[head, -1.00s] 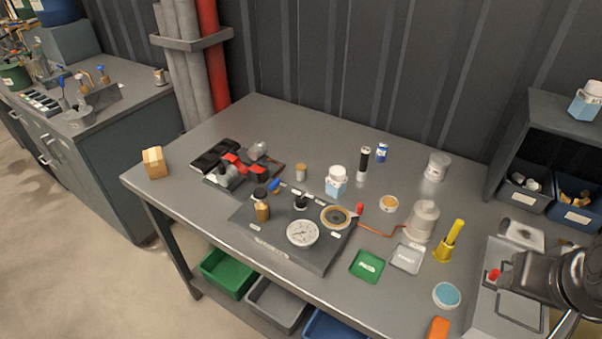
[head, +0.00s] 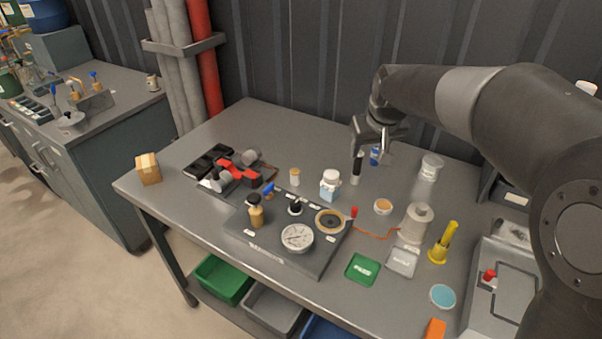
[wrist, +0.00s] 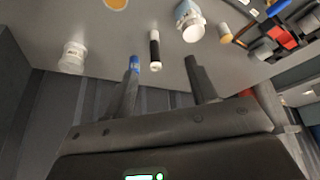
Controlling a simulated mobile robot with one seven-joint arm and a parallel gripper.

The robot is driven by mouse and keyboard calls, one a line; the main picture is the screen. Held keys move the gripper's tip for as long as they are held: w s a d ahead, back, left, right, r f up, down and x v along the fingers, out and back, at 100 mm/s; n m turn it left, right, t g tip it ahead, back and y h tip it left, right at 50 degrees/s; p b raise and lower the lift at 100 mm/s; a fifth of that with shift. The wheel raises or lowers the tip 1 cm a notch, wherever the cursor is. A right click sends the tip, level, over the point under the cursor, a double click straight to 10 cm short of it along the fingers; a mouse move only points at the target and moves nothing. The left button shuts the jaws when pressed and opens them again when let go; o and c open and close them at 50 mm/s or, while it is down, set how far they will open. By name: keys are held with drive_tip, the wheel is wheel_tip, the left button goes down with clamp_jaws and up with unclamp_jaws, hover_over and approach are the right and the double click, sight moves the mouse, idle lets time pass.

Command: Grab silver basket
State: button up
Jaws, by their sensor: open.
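A small pale silver cylinder (head: 431,167), which looks like the silver basket, stands upright at the back right of the workbench. In the wrist view the basket (wrist: 72,57) is at the upper left, outside the fingers. My gripper (head: 372,153) is open and empty, in front of the back wall and to the left of the basket.
A black-and-white cylinder (head: 357,168) and a blue bottle (head: 375,156) stand close by my gripper. A white-capped jar (head: 330,186) is to the left. A grey knobbed cylinder (head: 417,223) and a yellow tool (head: 443,242) stand in front. The bench's back left is clear.

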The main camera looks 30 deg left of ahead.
sight(296, 172)
drive_tip(key=a+f+n+g, duration=0.1)
drive_tip(key=a+f, duration=0.4)
drive_tip(key=a, duration=0.4)
drive_tip(key=a+f+n, duration=0.2)
drive_tip(key=a+f, duration=0.3)
drive_tip(key=a, duration=0.4)
drive_tip(key=shift+y, duration=0.5)
drive_tip(key=x, duration=1)
drive_tip(key=shift+a+f, duration=0.35)
drive_tip(key=shift+c, duration=0.4)
drive_tip(key=c, duration=0.9)
drive_tip(key=shift+c, duration=0.2)
drive_tip(key=shift+r, duration=0.15)
